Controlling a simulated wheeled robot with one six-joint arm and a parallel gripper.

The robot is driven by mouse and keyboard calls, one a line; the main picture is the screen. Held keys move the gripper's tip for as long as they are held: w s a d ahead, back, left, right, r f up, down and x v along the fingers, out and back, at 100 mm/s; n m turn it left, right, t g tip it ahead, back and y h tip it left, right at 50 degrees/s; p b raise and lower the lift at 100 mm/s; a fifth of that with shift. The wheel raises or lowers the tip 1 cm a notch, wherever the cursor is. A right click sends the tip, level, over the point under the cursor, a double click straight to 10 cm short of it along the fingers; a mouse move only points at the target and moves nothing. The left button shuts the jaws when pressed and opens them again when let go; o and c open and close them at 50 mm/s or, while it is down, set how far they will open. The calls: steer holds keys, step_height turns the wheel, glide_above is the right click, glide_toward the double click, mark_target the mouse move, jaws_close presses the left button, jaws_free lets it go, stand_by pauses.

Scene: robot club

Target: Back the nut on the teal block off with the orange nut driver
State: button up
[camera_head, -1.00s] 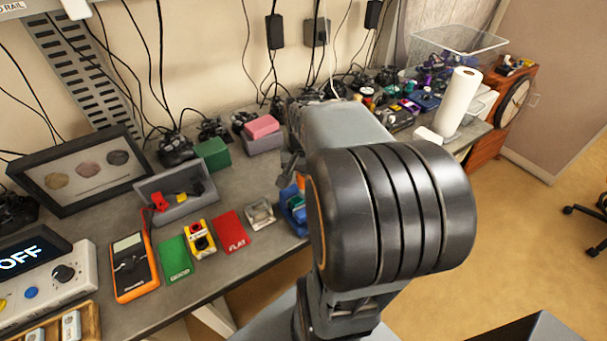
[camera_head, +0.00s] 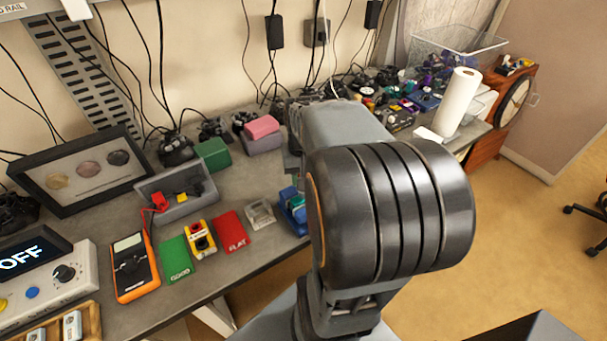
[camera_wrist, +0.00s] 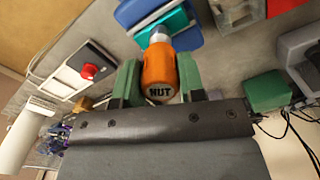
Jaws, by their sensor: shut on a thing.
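In the wrist view my gripper (camera_wrist: 160,76) is shut on the orange nut driver (camera_wrist: 160,72), its handle between the two green fingers. The end marked NUT faces the camera. The driver's silver socket (camera_wrist: 158,36) points at the teal block (camera_wrist: 174,25), which sits in a blue holder (camera_wrist: 132,12). The nut is hidden, and I cannot tell whether the socket is on it. In the head view the blue holder (camera_head: 293,212) shows at the bench's front edge, left of my arm, with a little teal (camera_head: 297,201). My arm hides the gripper and driver there.
A grey clear-topped piece (camera_head: 260,214), a red FLAT card (camera_head: 232,232) and a yellow switch box (camera_head: 201,238) lie left of the holder. Green (camera_head: 212,153) and pink (camera_head: 262,126) blocks stand behind. A paper towel roll (camera_head: 457,102) stands far right.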

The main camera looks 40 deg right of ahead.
steer(key=n, duration=0.3)
steer(key=o, duration=0.4)
steer(key=shift+n, duration=0.9)
steer(key=c, duration=0.4)
steer(key=shift+r, duration=0.2)
steer(key=shift+r+p, duration=3)
steer(key=shift+r, duration=0.35)
